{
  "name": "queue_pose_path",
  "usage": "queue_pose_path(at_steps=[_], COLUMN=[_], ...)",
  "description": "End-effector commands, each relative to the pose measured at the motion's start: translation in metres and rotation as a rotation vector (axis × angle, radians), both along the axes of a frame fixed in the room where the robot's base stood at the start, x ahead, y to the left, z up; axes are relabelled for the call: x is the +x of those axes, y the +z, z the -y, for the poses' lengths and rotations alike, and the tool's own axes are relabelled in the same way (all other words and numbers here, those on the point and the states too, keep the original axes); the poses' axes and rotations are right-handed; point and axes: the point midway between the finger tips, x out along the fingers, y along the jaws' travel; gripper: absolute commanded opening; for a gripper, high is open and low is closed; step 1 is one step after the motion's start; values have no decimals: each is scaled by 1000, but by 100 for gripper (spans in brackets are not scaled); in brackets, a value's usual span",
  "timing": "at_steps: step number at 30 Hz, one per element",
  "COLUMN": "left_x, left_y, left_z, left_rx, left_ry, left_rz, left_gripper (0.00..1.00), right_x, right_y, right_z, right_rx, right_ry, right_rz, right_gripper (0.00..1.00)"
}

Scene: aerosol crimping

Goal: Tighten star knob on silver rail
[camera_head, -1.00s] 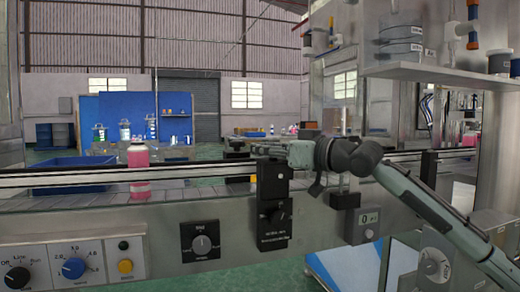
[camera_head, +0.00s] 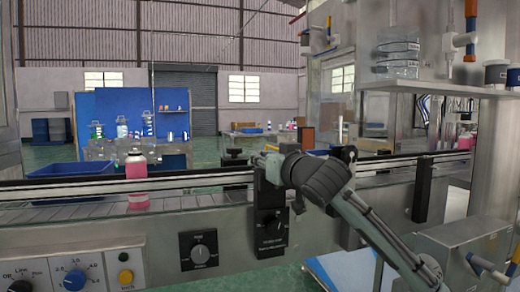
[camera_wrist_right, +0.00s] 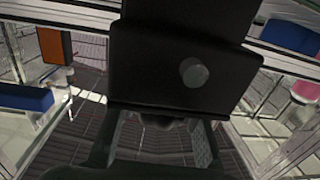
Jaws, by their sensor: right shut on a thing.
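The silver rail (camera_head: 70,191) runs across the head view along the conveyor's near side. A black clamp block (camera_head: 270,196) stands on it, left of my right gripper's wrist. My right gripper (camera_head: 268,165) is at the top of this block. In the right wrist view the black block (camera_wrist_right: 150,62) with a round grey stud fills the middle, and the dark gripper fingers (camera_wrist_right: 150,138) are below it. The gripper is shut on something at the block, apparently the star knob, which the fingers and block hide. My left gripper is in neither view.
A bottle with pink liquid (camera_head: 136,172) stands at the conveyor behind the rail. Another black block (camera_head: 422,188) is farther right. A dial panel (camera_head: 70,272) is at the lower left. A shelf (camera_head: 440,88) overhangs at the upper right.

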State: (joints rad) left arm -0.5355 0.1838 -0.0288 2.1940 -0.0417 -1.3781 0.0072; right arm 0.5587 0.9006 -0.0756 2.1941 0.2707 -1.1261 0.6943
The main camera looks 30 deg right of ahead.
Motion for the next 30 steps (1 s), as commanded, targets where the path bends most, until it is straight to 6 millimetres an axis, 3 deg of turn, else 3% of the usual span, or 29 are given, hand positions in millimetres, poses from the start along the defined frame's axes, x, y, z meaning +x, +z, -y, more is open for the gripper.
queue_pose_path(at_steps=[9,15,21,30], left_x=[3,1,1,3], left_y=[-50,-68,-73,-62], left_z=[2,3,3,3], left_rx=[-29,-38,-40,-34], left_ry=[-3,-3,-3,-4], left_rz=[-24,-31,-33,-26], left_gripper=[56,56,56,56], right_x=[-2,-6,-10,-17], right_y=[1,-1,-3,-4], right_z=[7,13,19,25], right_rx=[8,6,3,-1], right_ry=[-296,-487,-674,-904], right_rz=[-4,-8,-9,-8], right_gripper=[0,0,0,0])
